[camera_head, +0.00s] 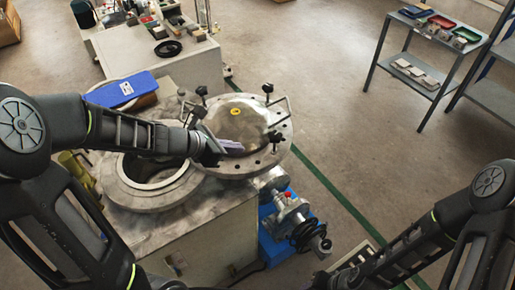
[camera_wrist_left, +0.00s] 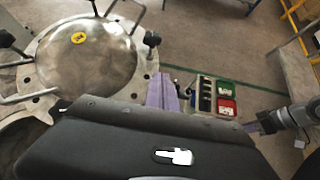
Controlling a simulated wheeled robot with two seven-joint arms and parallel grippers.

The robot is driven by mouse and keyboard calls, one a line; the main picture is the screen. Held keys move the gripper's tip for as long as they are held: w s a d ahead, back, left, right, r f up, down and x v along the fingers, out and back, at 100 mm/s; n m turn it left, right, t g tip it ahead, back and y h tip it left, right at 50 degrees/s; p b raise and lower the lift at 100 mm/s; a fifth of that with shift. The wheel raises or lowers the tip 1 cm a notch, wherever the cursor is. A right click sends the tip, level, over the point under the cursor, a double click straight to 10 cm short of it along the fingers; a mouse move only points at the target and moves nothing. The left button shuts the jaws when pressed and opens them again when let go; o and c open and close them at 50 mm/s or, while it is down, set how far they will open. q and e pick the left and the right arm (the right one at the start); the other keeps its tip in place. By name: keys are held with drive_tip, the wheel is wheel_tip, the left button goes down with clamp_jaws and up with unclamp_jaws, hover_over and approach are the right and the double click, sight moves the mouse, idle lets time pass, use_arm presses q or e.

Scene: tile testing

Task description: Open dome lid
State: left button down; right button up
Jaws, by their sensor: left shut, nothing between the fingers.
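The metal dome lid (camera_head: 238,120) has a round flange, black knobs and a yellow sticker. It sits to the right of the round chamber opening (camera_head: 155,172), which is mostly uncovered, though my left arm crosses over it. The lid also shows at upper left in the left wrist view (camera_wrist_left: 88,58). My left gripper (camera_head: 228,147) is shut and empty at the lid's near left edge, its purple fingers over the flange; I cannot tell whether they touch it. My right gripper (camera_head: 325,279) is at the bottom edge, dark and partly cut off, away from the lid; its fingers are unclear.
A blue pump unit with metal fittings (camera_head: 290,222) stands right of the machine. A cluttered bench (camera_head: 155,55) is behind. A shelf with trays (camera_head: 425,40) stands at upper right, with open floor between.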

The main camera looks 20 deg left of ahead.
use_arm(q)
drive_tip(key=shift+w+a+f+n+y, duration=0.35)
drive_tip(key=shift+w+a+n+y, duration=0.05)
drive_tip(key=shift+a+n, duration=0.2)
drive_tip(key=b+x, duration=0.2)
drive_tip(key=x, duration=0.7)
drive_tip(key=shift+d+f, duration=0.15)
drive_tip(key=shift+f, duration=0.05)
drive_tip(key=w+d, duration=0.1)
drive_tip(key=w+d+p, duration=0.1)
drive_tip(key=w, duration=0.1)
drive_tip(key=shift+w+d+r, duration=0.1)
drive_tip(key=shift+w+d, duration=0.05)
drive_tip(key=shift+w, duration=0.15)
drive_tip(key=shift+w+d, duration=0.1)
drive_tip(key=shift+w, duration=0.1)
